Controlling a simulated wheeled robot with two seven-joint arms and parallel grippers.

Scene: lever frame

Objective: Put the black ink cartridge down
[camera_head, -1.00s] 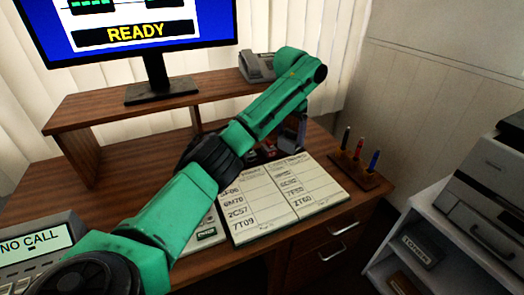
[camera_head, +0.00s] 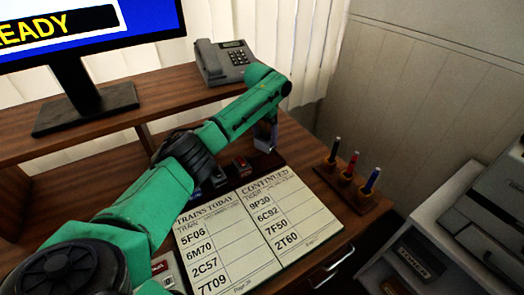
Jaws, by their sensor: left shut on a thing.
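My left arm reaches in from the left across the desk. My left gripper (camera_head: 265,137) points down behind the far edge of the open book, at the right end of a low dark tray (camera_head: 264,163). It is shut on a small dark thing, taken as the black ink cartridge, which is mostly hidden by the fingers. I cannot tell whether it touches the tray. A small block with a red top (camera_head: 241,166) stands in the tray just left of the gripper, with a dark bluish one (camera_head: 216,179) further left. My right gripper is not in view.
The open train book (camera_head: 250,225) lies in front of the tray. A pen stand (camera_head: 352,187) with three pens is to its right. A grey telephone (camera_head: 226,63) and the monitor (camera_head: 85,100) stand on the raised shelf behind. A printer and toner shelf (camera_head: 418,250) are at right.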

